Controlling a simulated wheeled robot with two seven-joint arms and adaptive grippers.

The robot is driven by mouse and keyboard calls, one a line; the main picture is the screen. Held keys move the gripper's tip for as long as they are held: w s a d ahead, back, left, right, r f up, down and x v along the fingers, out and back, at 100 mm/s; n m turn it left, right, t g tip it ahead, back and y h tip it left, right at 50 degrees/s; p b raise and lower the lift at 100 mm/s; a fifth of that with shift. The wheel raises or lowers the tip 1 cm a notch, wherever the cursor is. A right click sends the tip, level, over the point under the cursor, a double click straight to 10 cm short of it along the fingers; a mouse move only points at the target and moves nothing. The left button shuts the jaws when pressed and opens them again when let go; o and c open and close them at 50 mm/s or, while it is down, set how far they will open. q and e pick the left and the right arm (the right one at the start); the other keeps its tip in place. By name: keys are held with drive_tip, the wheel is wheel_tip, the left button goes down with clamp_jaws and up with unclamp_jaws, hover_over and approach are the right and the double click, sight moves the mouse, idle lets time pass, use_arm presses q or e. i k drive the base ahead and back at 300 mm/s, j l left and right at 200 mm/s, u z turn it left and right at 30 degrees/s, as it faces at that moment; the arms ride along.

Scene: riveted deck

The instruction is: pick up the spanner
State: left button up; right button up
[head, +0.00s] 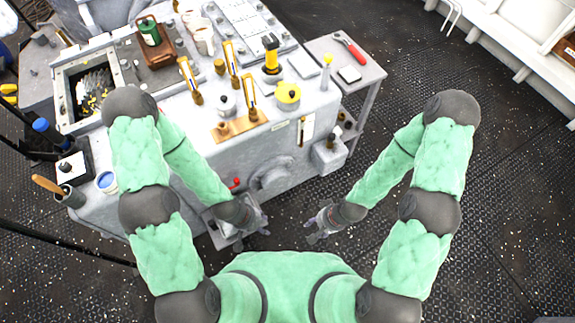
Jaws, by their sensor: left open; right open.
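The spanner (351,47) has a red handle and a light metal head. It lies on the small grey side table (365,72) at the right end of the workbench, near the table's back right edge. My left gripper (252,236) is open and empty, low in front of the workbench. My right gripper (314,231) is open and empty, low over the dark floor. Both are well apart from the spanner, which lies farther back.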

sight(351, 48)
drive_tip(key=i+l+u, duration=0.1)
drive_tip(key=u, duration=0.3)
drive_tip(key=l+u, duration=0.4)
drive_tip(key=i+l+u, duration=0.1)
drive_tip(key=l+u, duration=0.15)
drive_tip(key=u, duration=0.15)
drive_tip(key=l+u, duration=0.25)
drive_tip(key=u, duration=0.15)
